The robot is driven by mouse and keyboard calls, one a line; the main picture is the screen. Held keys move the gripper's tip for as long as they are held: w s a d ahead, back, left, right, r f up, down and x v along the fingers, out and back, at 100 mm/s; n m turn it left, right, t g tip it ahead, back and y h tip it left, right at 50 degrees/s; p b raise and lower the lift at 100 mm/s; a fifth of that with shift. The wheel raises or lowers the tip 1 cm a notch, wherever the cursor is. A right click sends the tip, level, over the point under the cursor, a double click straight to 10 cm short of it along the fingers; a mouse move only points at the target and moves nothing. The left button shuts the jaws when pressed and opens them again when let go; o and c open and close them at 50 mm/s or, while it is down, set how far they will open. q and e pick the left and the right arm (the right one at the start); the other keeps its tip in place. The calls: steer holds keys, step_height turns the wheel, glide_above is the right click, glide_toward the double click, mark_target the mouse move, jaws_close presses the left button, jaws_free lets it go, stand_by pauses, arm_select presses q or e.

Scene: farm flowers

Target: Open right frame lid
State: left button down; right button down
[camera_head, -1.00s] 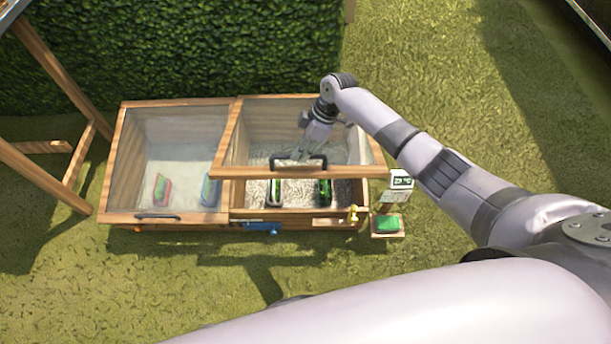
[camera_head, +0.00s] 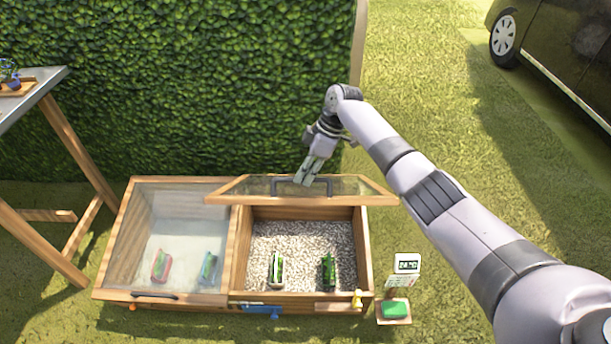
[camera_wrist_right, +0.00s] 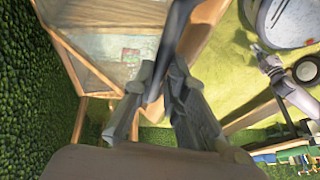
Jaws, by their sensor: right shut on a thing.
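The right frame lid (camera_head: 245,185) is a glazed wooden frame, raised well up from the right half of the cold frame (camera_head: 300,211). Its dark handle (camera_head: 328,187) is on the lid's raised edge. My right gripper (camera_head: 303,180) is shut on this handle; in the right wrist view its fingers (camera_wrist_right: 160,85) close around the dark bar. The right compartment is open to view, with a gravel bed (camera_head: 300,245) and two small planted pots, one pale (camera_head: 276,270) and one dark (camera_head: 327,271). My left gripper is not in view.
The left lid (camera_head: 180,240) is down, with two pots under its glass. A hedge (camera_head: 200,80) stands close behind. A small stand with a green block (camera_head: 394,309) is at the right front. A wooden table (camera_head: 40,95) stands left; a dark car (camera_head: 570,50) is far right.

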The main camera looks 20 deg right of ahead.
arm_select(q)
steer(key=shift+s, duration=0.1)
arm_select(e)
steer(key=shift+d+f, duration=0.2)
steer(key=shift+f, duration=0.1)
steer(key=c, duration=2)
jaws_free()
steer(key=shift+w, duration=0.1)
steer(key=shift+o, duration=0.8)
steer(key=shift+w+f, duration=0.15)
steer(key=shift+f, duration=0.05)
steer(key=shift+o, duration=1.2)
steer(key=shift+w, duration=0.1)
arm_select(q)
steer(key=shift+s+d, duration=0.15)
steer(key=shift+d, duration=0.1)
arm_select(e)
steer(key=shift+a+r, duration=0.1)
steer(key=shift+r, duration=0.15)
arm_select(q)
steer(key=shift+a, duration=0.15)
arm_select(e)
steer(key=v, duration=1.1)
steer(key=shift+r, duration=0.4)
